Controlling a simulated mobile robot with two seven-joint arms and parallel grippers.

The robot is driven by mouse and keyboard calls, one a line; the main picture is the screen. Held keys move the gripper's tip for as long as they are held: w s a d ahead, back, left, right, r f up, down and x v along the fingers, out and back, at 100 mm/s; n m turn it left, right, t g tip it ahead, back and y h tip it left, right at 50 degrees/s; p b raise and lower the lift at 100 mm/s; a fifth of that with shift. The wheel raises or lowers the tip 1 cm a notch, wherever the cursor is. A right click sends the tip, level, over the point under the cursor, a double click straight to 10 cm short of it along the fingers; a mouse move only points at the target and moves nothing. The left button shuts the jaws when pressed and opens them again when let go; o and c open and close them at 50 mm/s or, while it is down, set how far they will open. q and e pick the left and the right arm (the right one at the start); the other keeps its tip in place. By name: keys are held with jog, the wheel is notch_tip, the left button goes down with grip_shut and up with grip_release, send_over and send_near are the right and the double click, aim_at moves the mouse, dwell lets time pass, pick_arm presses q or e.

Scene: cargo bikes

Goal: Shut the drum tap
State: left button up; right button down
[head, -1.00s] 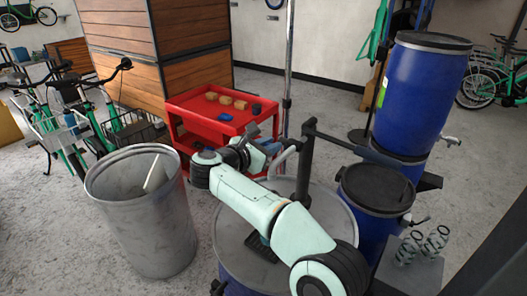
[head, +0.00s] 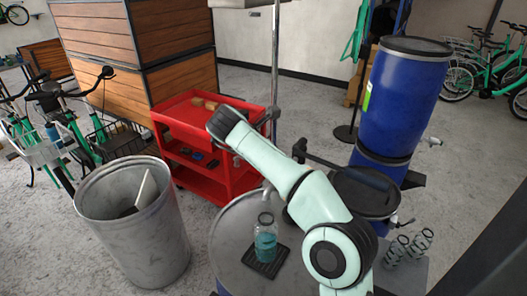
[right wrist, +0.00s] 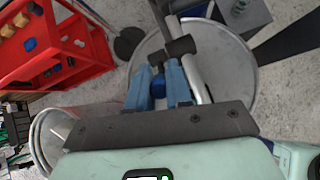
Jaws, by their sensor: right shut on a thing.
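A blue drum tap handle (right wrist: 158,86) shows between the blue fingers of my right gripper (right wrist: 158,73) in the right wrist view. The gripper is shut on it, beside a grey pipe (right wrist: 196,78) with a black fitting (right wrist: 180,47). The tap's body is mostly hidden by the fingers. In the head view my right arm reaches up and left over the grey drum top (head: 232,230), and its fingers are hidden. A clear bottle (head: 265,240) with teal liquid stands on a black mat (head: 258,268) on that drum, below the pipe's spout. My left gripper is not in view.
A red cart (head: 190,120) with small blocks stands behind the drum. A grey metal bin (head: 130,225) is at the left. Blue drums (head: 400,95) stand stacked at the right, near a post and metal springs (head: 408,248). Bare floor lies between bin and drum.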

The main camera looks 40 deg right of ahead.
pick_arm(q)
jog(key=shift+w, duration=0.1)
pick_arm(e)
jog(key=shift+r, duration=0.15)
jog(key=c, duration=1.3)
grip_release()
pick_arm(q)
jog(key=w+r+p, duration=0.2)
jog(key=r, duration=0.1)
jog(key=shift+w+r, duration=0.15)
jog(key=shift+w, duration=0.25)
pick_arm(e)
jog(key=v, duration=1.3)
jog(key=shift+r, duration=0.15)
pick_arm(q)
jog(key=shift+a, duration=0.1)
